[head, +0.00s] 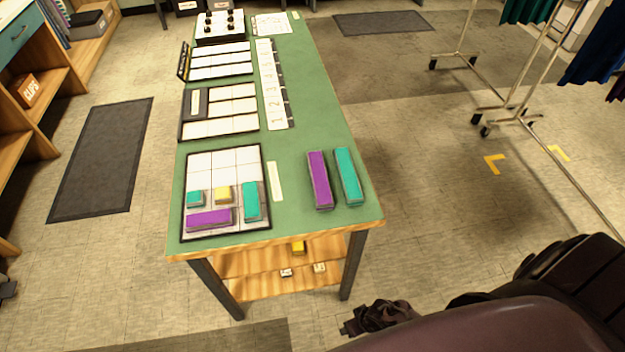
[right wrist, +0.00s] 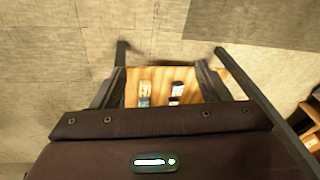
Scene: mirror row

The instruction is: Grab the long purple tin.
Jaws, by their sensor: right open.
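The long purple tin (head: 319,180) lies on the green tabletop near the front right corner, its long side running away from me. A long teal tin (head: 348,176) lies close beside it on the right. A shorter purple tin (head: 209,218) lies crosswise in the gridded tray (head: 224,159) on the left. My right gripper (head: 362,322) is low at the bottom of the head view, in front of the table and well apart from the tins. In the right wrist view the right gripper (right wrist: 162,72) is open and empty. My left gripper is not in view.
The tray also holds small teal (head: 194,198) and yellow (head: 222,194) tins and a teal tin (head: 250,200). A wooden shelf (head: 262,268) and legs are under the table (head: 327,107). Clothes racks (head: 525,90) stand right; floor between is clear.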

